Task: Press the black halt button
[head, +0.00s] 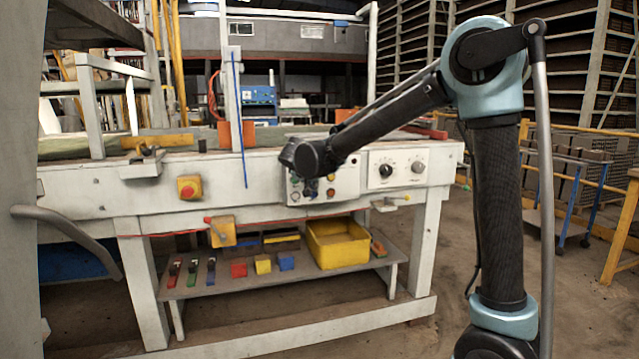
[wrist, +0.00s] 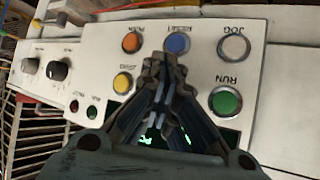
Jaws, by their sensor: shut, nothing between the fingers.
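The white button panel (head: 347,183) is on the front of the machine, partly behind my arm. In the wrist view the panel (wrist: 205,48) appears upside down. It shows an orange button (wrist: 131,43), a blue button (wrist: 177,43), a white JOG button (wrist: 233,48), a yellow button (wrist: 122,83) and a green RUN button (wrist: 225,102). I cannot make out a black halt button; my gripper covers the panel's middle. My gripper (wrist: 163,62) is shut and empty, its tips over the panel just below the blue button in that picture. I cannot tell whether it touches.
A red button on a yellow box (head: 189,187) is further left. A shelf below holds a yellow bin (head: 338,246) and small coloured blocks (head: 263,264). Open floor lies in front.

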